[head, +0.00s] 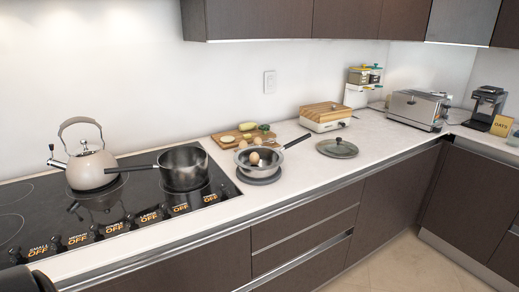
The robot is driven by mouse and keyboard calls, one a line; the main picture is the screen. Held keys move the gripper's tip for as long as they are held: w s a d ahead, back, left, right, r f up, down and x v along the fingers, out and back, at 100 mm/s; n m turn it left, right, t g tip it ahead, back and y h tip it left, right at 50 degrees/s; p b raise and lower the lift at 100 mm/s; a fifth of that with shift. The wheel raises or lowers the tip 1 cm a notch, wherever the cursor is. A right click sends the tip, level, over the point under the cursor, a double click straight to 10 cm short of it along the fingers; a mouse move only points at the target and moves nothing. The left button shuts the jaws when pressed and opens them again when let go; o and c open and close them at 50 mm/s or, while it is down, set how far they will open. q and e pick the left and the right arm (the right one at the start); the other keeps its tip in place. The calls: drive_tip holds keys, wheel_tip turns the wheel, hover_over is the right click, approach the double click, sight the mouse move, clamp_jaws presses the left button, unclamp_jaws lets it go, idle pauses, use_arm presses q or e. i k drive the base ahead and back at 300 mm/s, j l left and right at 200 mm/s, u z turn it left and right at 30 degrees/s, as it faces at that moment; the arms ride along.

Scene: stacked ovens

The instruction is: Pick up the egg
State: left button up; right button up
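A brown egg (254,158) lies inside a small steel pan (243,163) on the white counter, right of the stove. Another rounded shape beside the egg is too small to make out. The pan's dark handle (297,141) points up and to the right. The pan stands on a round grey base (259,180). Neither of my grippers can be seen.
A kettle (91,168) and a pot (183,169) stand on the black cooktop (130,215). Behind the pan is a cutting board (228,143) with vegetables. A glass lid (337,148), a wood-topped box (325,117) and a toaster (415,109) stand to the right.

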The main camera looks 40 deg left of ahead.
sight(254, 157)
drive_tip(key=k+u, duration=0.1)
drive_tip(key=u, duration=1.15)
drive_tip(key=i+l+u, duration=0.1)
drive_tip(key=i+l, duration=0.35)
drive_tip(key=l, duration=0.25)
drive_tip(key=i+l+u, duration=0.15)
drive_tip(key=l, duration=0.2)
drive_tip(key=i+l, duration=0.25)
drive_tip(key=l, duration=0.15)
drive_tip(key=i+j+u, duration=0.05)
